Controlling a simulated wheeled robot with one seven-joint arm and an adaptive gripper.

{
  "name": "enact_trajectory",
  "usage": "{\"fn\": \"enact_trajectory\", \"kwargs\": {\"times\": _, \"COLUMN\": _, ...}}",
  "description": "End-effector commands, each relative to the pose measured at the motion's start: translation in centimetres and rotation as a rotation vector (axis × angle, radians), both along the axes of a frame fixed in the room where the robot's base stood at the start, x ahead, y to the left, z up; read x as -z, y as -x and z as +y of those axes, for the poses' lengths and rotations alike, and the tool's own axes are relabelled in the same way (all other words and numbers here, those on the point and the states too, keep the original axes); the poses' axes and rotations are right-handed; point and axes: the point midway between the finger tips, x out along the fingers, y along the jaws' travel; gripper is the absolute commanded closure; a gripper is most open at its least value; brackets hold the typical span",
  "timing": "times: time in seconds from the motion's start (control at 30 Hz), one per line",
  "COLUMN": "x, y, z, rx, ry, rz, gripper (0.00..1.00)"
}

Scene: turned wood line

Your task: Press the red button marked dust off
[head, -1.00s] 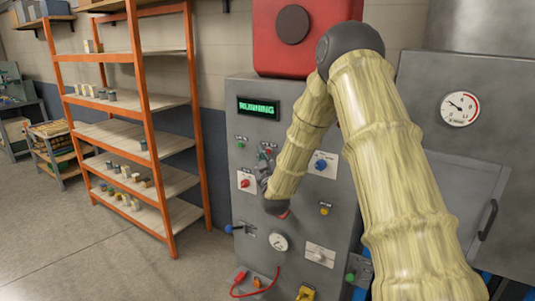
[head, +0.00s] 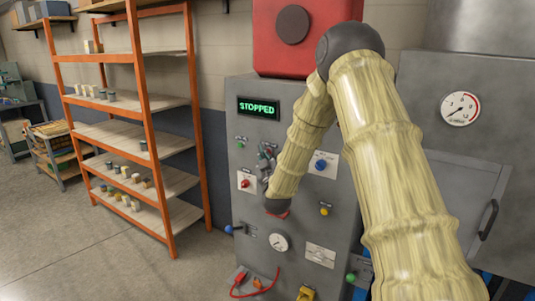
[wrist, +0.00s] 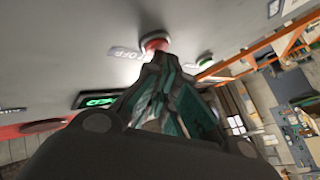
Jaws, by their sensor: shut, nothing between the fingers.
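The red button (wrist: 155,40) shows in the wrist view on the grey panel, beside a label (wrist: 124,53) on which "OFF" can be read. My gripper (wrist: 162,58) is shut and empty, with its fingertips right at the button and seemingly touching it. In the head view my gripper (head: 267,152) is against the upper part of the grey control panel (head: 250,135) and hides the button. The display (head: 259,107) above reads STOPPED in green.
Other controls surround the gripper: a green button (head: 241,143), a red knob (head: 245,183), a blue knob (head: 320,164) and a yellow button (head: 324,211). A round gauge (head: 460,108) is at right. An orange shelf rack (head: 138,90) stands left, with open floor before it.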

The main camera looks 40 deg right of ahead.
Motion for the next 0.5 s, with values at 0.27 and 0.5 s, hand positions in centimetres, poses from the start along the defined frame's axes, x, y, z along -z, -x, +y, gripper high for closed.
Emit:
{"fn": "enact_trajectory", "kwargs": {"times": 0.27, "x": 0.1, "y": 0.3, "z": 0.7, "rx": 0.0, "ry": 0.0, "rz": 0.0, "gripper": 1.0}}
{"fn": "enact_trajectory", "kwargs": {"times": 0.5, "x": 0.0, "y": 0.6, "z": 1.5, "rx": 0.0, "ry": 0.0, "rz": -0.001, "gripper": 1.0}}
